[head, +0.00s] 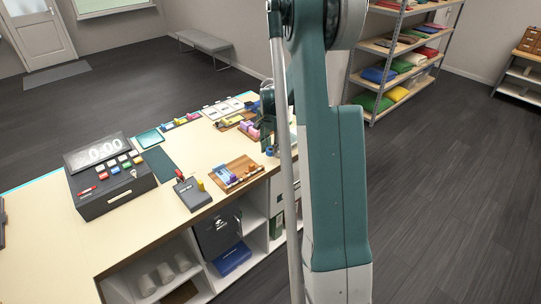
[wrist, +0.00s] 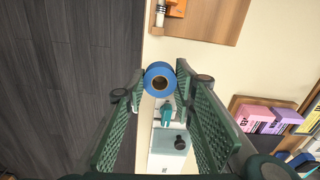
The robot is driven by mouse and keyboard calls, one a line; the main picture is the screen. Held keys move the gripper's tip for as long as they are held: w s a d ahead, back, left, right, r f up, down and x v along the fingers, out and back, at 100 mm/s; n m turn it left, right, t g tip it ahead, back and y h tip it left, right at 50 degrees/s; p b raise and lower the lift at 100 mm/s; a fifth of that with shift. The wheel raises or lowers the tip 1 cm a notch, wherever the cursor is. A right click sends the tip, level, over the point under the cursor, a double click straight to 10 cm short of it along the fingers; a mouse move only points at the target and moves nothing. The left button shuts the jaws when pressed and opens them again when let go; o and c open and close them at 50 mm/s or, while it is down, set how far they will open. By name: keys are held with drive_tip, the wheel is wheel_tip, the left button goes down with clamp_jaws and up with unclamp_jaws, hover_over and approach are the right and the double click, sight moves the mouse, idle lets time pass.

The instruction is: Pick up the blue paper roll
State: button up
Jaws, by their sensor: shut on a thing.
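The blue paper roll (wrist: 152,70) shows end-on in the wrist view, a blue ring around a tan core. It sits between the tips of my gripper (wrist: 161,82), whose green ribbed fingers are shut on it. In the head view the roll (head: 269,153) is a small blue spot below my gripper (head: 268,147), near the right edge of the counter (head: 215,150). My arm hides part of that area. I cannot tell whether the roll touches the counter.
A wooden tray (head: 228,186) with small goods lies near the counter's front edge. A dark cash register (head: 112,192) and a card reader (head: 193,194) stand farther left. In the wrist view, a wooden tray with pink boxes (wrist: 258,118) lies to the right and dark floor (wrist: 65,70) to the left.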

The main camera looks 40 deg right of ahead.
sight(271, 149)
drive_tip(key=shift+r, duration=1.75)
